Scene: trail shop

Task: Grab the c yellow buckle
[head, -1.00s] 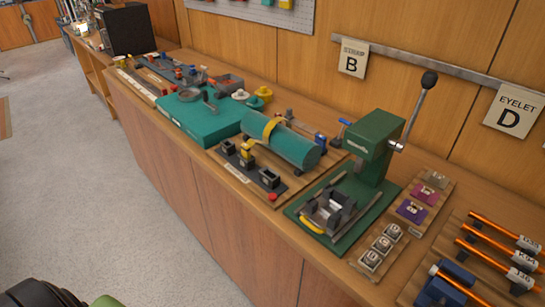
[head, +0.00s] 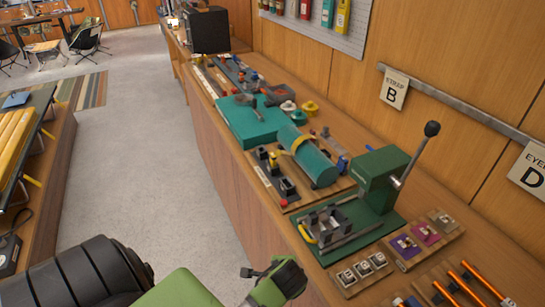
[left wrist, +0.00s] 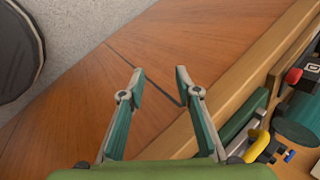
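A small yellow buckle-like piece (head: 273,163) stands in the dark slotted rack (head: 262,178) beside the teal cylinder (head: 318,168); I cannot read a letter C on it. A yellow loop (head: 307,233) sits at the near end of the green press base (head: 345,222); a yellow loop also shows at the right of the left wrist view (left wrist: 258,145). My left gripper (head: 268,271) is at the counter's front side, below and apart from these things. In the left wrist view its fingers (left wrist: 156,88) are spread with nothing between them. My right gripper is not in view.
The green lever press (head: 380,178) stands upright on the counter. Small trays (head: 362,268) and orange rods (head: 470,285) lie to its right. A teal box (head: 250,122) is farther back. The aisle floor (head: 150,130) is clear; a low bench (head: 50,165) stands at left.

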